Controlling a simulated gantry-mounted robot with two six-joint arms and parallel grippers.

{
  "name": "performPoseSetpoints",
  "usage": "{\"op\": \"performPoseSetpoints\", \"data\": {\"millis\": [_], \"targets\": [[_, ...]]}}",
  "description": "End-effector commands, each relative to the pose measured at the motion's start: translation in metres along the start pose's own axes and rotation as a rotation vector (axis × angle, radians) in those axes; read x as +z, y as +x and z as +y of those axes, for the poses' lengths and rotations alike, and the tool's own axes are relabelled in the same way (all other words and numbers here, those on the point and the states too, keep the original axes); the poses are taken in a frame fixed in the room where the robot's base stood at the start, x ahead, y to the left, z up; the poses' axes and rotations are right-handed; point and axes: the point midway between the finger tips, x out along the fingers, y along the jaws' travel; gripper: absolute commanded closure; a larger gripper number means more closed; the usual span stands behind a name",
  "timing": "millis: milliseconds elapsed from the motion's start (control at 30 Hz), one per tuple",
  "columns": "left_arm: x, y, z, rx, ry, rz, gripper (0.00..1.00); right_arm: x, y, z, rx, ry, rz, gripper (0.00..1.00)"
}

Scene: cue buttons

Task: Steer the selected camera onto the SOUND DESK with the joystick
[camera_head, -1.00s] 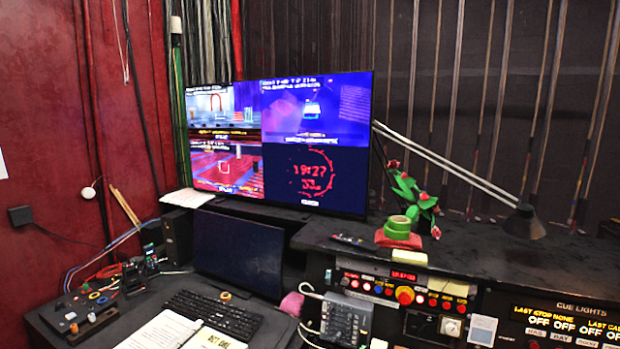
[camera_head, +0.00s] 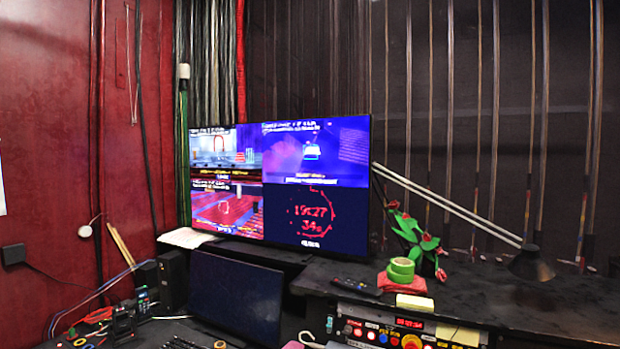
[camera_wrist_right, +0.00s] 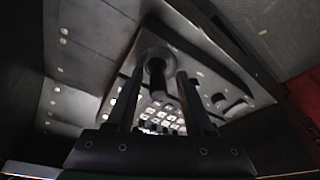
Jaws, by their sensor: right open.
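My right gripper (camera_wrist_right: 158,78) shows only in the right wrist view. Its two fingers are open, one on each side of a dark upright joystick (camera_wrist_right: 157,82), with a visible gap to each finger. The stick rises from a round collar on a grey panel (camera_wrist_right: 205,75) with rows of small lit buttons (camera_wrist_right: 160,118). In the head view a monitor (camera_head: 312,215) shows several pictures. Its upper-right picture is blue, with a small bright object (camera_head: 312,152) near the middle. Its captions are too blurred to read. My left gripper is in no view.
A dark screen (camera_head: 235,297) stands below the monitor. A button panel (camera_head: 400,330) is at the lower edge.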

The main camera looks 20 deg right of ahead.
Motion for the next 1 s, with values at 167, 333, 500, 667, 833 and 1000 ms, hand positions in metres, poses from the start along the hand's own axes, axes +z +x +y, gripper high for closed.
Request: {"op": "performPoseSetpoints", "data": {"millis": [167, 333, 500, 667, 833, 1000], "targets": [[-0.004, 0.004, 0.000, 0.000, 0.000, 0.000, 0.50, -0.002, -0.005, 0.000, 0.001, 0.000, 0.000, 0.47], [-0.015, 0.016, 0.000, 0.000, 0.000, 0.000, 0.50, -0.006, -0.021, 0.000, 0.001, 0.000, -0.001, 0.47], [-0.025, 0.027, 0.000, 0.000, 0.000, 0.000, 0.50, -0.011, -0.036, 0.000, 0.001, 0.000, -0.001, 0.47], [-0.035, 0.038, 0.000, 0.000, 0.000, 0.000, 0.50, -0.015, -0.051, 0.000, 0.001, 0.000, 0.000, 0.47], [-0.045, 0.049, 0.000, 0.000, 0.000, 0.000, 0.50, -0.020, -0.066, 0.000, 0.001, 0.000, 0.000, 0.47], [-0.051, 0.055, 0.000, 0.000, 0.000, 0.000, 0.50, -0.022, -0.073, 0.000, 0.001, 0.000, 0.000, 0.47]]}}
